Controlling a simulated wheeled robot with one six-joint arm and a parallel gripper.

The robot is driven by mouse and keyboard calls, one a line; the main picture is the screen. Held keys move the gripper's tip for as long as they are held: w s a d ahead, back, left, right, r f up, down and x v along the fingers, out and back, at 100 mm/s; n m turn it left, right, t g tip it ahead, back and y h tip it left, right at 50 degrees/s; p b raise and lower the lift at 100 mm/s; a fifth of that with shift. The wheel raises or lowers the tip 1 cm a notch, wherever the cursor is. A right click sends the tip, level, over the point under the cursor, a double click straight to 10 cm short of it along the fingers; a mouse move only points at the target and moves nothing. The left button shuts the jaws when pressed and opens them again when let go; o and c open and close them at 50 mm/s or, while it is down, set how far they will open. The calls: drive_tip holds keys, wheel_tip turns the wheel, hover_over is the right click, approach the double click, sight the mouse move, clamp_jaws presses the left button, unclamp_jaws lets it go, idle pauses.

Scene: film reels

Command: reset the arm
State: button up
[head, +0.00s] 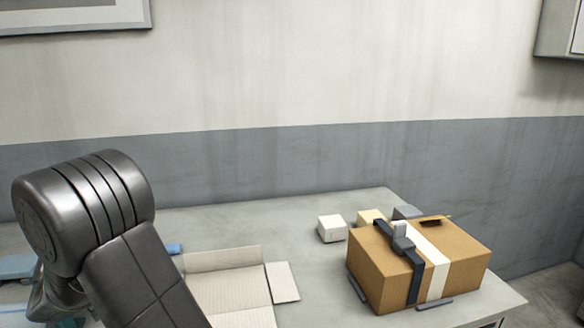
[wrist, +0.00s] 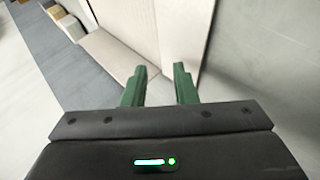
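My gripper (wrist: 160,70) shows in the wrist view with two green fingers standing apart. It is open, and nothing shows between the fingers. Pale flat cardboard-like panels lie beyond the fingertips; I cannot tell how far below. In the head view my dark arm rises at the lower left and hides part of the table; my gripper cannot be made out clearly there.
The grey table (head: 345,205) carries a strapped brown box (head: 375,265) at the right, a small white box (head: 331,228) and a yellowish block (head: 370,216) behind it. An opened pale carton (head: 225,285) lies mid-table. Blue items (head: 17,266) lie far left. A wall stands behind.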

drive_tip(key=shift+x, duration=0.95)
drive_tip(key=shift+r, duration=0.1)
